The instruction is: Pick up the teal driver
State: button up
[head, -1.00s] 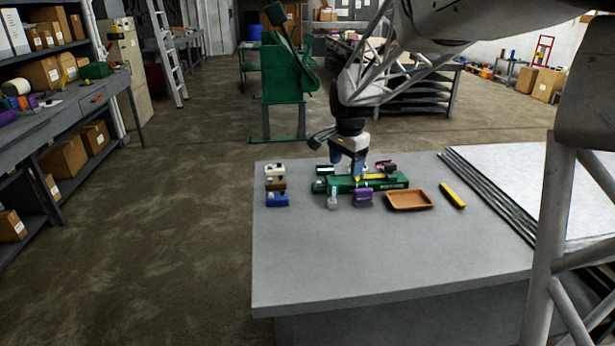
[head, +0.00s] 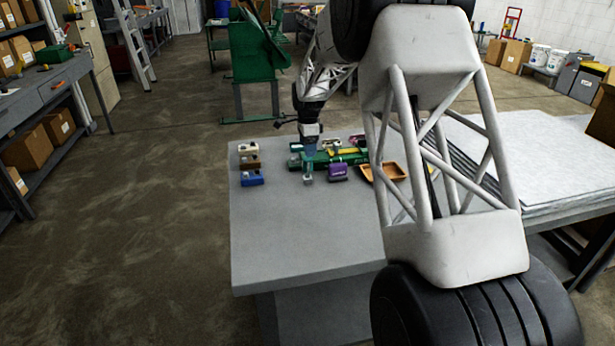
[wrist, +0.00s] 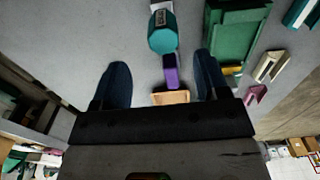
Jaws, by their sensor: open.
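A teal driver (wrist: 162,33) shows at the top centre of the wrist view, its faceted teal end towards the camera, beside a small pale labelled part. In the head view a small teal and grey item (head: 308,178), likely the same driver, stands at the front of the group on the grey table. My gripper (wrist: 163,78) is open and empty, with its two dark blue fingers spread apart. In the wrist view the driver lies beyond the fingertips, not between them. In the head view my gripper (head: 309,150) is above or just behind the driver; the gap is unclear.
A purple block (head: 337,173) stands right of the driver, then an orange-brown tray (head: 396,172), partly hidden by my arm. A green case (wrist: 235,35) lies behind. White, brown and blue blocks (head: 251,179) stand at the left table edge. The front of the table is clear.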

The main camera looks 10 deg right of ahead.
aim_at(307, 159)
jog(key=shift+w+f, duration=0.15)
jog(key=shift+f, duration=0.05)
jog(key=shift+f, duration=1.25)
jog(key=shift+f, duration=2.65)
jog(key=c, duration=1.1)
